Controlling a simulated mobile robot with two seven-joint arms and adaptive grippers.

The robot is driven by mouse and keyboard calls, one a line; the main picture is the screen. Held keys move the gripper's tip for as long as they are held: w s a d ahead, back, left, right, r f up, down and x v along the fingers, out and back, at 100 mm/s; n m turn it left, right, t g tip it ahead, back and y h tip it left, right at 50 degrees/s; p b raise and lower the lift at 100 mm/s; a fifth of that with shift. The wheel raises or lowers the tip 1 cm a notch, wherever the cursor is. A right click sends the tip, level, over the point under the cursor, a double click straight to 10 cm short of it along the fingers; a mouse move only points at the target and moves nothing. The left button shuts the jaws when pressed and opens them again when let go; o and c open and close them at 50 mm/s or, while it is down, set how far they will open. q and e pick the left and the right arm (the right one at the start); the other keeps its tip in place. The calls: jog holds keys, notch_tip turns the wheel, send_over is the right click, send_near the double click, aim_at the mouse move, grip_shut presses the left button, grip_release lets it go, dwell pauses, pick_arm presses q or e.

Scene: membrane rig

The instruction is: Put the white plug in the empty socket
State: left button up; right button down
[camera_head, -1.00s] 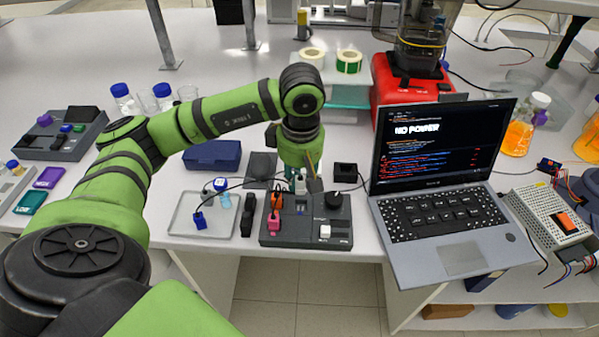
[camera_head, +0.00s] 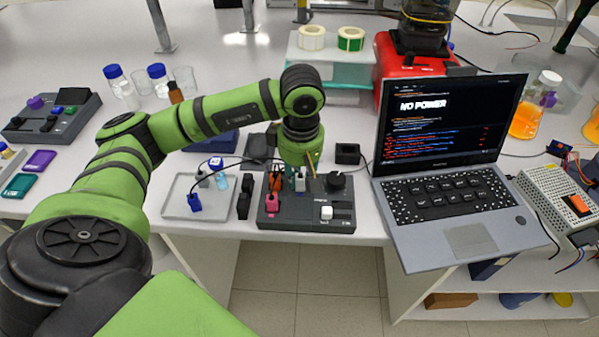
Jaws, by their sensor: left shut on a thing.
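The dark control box (camera_head: 290,224) sits at the table's front edge. A pink plug (camera_head: 271,203) and an orange plug (camera_head: 277,181) stand in its left part. My left gripper (camera_head: 303,183) points down over the box's back middle, right of the orange plug. It is shut on a small pale piece (camera_head: 300,184), which looks like the white plug; the fingers partly cover it. I cannot tell whether it is seated in a socket or just above one. The empty socket is not clearly visible. My right gripper is not in view.
A grey tray (camera_head: 176,206) left of the box holds a blue plug (camera_head: 195,203) and small items. A black cable arches from the tray towards the box. An open laptop (camera_head: 455,245) reading "NO POWER" stands close on the right. A black knob (camera_head: 336,181) is beside my gripper.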

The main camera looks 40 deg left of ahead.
pick_arm(q)
jog(key=shift+f+b, duration=0.2)
jog(key=shift+b, duration=0.1)
dwell(0.5)
jog(key=o, duration=0.9)
jog(key=shift+o, duration=0.2)
jog(key=shift+r, duration=0.15)
notch_tip(320, 180, up, 12)
jog(key=shift+s+d, duration=0.3)
jog(key=shift+f, duration=0.2)
